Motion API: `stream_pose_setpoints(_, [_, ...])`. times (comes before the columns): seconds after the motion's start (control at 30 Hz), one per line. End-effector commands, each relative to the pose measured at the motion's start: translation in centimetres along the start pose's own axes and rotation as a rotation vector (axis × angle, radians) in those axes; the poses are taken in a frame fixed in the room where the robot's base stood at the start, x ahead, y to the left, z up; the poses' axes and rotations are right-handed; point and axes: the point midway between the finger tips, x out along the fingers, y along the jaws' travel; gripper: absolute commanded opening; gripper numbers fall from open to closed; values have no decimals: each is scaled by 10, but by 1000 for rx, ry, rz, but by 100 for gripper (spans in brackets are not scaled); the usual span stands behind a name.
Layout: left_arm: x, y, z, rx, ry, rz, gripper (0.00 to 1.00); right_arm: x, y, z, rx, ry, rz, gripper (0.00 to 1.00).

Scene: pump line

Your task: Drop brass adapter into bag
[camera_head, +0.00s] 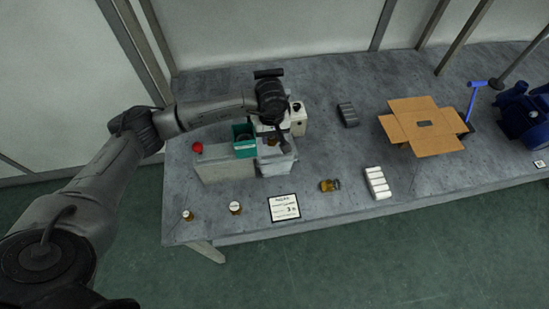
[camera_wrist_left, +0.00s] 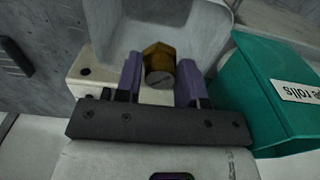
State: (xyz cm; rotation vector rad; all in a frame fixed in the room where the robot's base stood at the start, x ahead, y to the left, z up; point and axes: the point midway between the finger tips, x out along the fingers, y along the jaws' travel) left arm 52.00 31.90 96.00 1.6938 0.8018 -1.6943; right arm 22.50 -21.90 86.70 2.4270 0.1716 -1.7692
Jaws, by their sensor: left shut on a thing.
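My left gripper (camera_head: 283,146) points down over the grey bench unit (camera_head: 217,168) at the left of the table. In the left wrist view its two purple fingers (camera_wrist_left: 160,82) are shut on the brass adapter (camera_wrist_left: 159,62), a hexagonal piece with a round grey end. A pale grey, hollow-looking form (camera_wrist_left: 110,22) lies just beyond the adapter; I cannot tell whether it is the bag. How far the adapter is above it is unclear. My right gripper is not in view.
A teal box (camera_head: 243,149) with a label stands close beside my left gripper. Near it are a white device (camera_head: 298,120) and a red knob (camera_head: 197,148). An open cardboard box (camera_head: 423,142), a white block row (camera_head: 377,183), a sign (camera_head: 284,208) and small jars (camera_head: 235,208) stand elsewhere.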

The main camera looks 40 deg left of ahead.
Motion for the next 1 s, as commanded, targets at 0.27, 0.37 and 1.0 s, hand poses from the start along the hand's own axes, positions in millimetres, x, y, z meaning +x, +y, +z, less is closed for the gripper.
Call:
stream_pose_setpoints(0.27, [-1, 0, 0, 0, 0, 0, 50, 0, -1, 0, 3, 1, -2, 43])
stream_pose_setpoints(0.37, [-1, 0, 0, 0, 0, 0, 59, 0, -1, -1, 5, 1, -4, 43])
stream_pose_setpoints(1.0, [-45, 1, -1, 0, 3, 4, 66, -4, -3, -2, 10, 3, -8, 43])
